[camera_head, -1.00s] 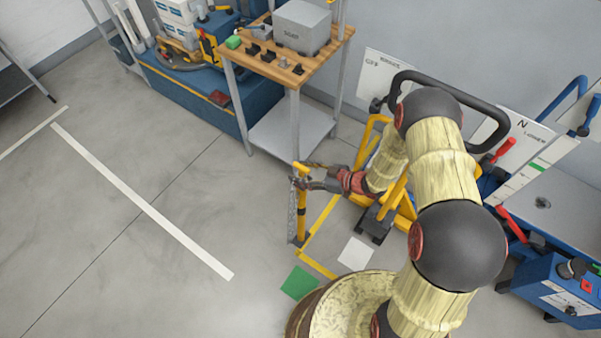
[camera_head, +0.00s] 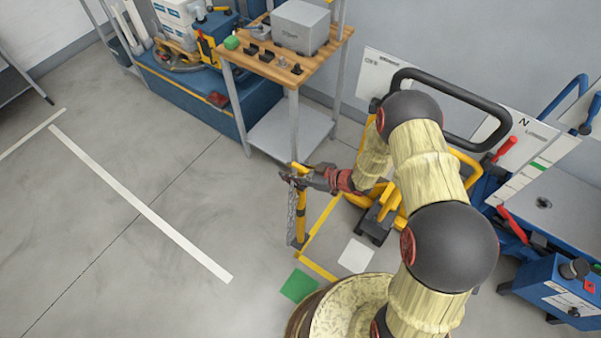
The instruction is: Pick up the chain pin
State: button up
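My gripper (camera_head: 290,179) is at the top of a short yellow post (camera_head: 301,222), its fingers pointing left. A thin grey chain (camera_head: 291,208) hangs down beside the post, just below the fingertips. The chain pin itself is too small and too covered by the fingers to make out. I cannot tell whether the fingers are open or shut, or whether they touch the pin.
A wooden-topped bench (camera_head: 290,72) with a grey box (camera_head: 300,27) stands behind the post. Yellow framework (camera_head: 400,205) and a black handle bar (camera_head: 455,88) are close to my arm. Green (camera_head: 299,285) and white (camera_head: 356,255) floor patches lie in front. Open floor lies left.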

jog(key=c, duration=0.6)
grip_shut()
